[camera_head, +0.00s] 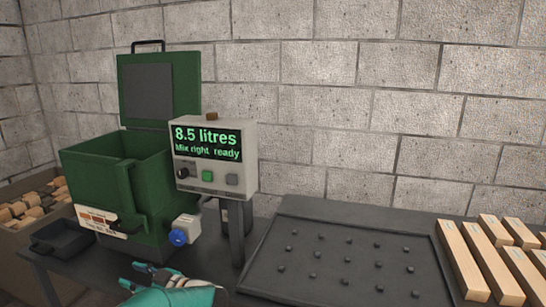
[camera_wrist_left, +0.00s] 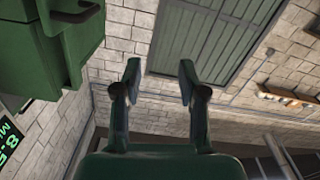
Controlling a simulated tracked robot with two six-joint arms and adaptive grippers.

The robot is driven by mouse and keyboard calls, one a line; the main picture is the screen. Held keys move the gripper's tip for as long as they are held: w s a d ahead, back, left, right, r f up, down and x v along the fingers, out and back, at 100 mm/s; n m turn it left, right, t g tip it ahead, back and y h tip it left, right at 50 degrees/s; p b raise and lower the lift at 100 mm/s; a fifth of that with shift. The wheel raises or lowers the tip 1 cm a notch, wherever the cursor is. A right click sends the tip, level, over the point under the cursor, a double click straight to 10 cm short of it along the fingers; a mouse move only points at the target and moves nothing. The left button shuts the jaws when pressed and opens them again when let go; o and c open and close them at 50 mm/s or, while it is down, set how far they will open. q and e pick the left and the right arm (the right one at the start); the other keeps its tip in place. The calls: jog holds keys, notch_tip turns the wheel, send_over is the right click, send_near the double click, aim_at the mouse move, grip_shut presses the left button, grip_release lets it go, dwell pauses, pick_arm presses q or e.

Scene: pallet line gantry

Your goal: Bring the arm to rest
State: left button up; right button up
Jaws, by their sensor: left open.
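My left gripper (camera_head: 143,277) shows at the bottom of the head view, in front of the green machine and below its blue knob. In the left wrist view its two fingers (camera_wrist_left: 159,82) stand apart with nothing between them. The green machine (camera_head: 118,190) has its lid (camera_head: 160,90) raised and its box open at the top; part of it also shows at the upper left of the left wrist view (camera_wrist_left: 70,45). The display box (camera_head: 216,160) reads "8.5 litres" and "Mix right ready". My right gripper does not show.
A dark tray (camera_head: 335,265) with several small pegs lies on the table at the right. Several wooden blocks (camera_head: 465,262) lie beyond it. A small black tray (camera_head: 62,238) and a crate of wood pieces (camera_head: 30,205) are at the left. A blue knob (camera_head: 178,237) is close to my gripper.

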pick_arm(q)
jog(key=s+a+f+m+t+h+p, duration=0.1)
jog(key=s+a+f+m+t+p, duration=0.15)
jog(key=a+m+p, duration=0.2)
jog(key=s+d+f+m+t+h+p, duration=0.1)
jog(key=s+d+f+m+h+p, duration=0.2)
jog(key=d+f+h, duration=0.4)
jog(key=s+d+f+m+t+h, duration=0.1)
jog(key=s+d+f+m+h, duration=0.25)
jog(key=f, duration=0.45)
jog(key=s+d+f+m+g+h, duration=0.1)
jog(key=s+d+f+g+h, duration=0.1)
jog(key=s+d, duration=0.3)
jog(key=s+d+f+m+g+h, duration=0.1)
jog(key=s+d+g+h, duration=0.3)
jog(key=s, duration=0.8)
jog(key=s+d+f+m+g+h, duration=0.1)
jog(key=s+d+f+g+h, duration=0.2)
jog(key=s+d, duration=0.4)
jog(key=shift+s+d+f+m+h, duration=0.15)
jog(key=shift+s+f+m+h, duration=0.25)
jog(key=shift+s, duration=0.25)
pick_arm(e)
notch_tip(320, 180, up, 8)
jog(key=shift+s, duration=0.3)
pick_arm(q)
jog(key=shift+f, duration=0.1)
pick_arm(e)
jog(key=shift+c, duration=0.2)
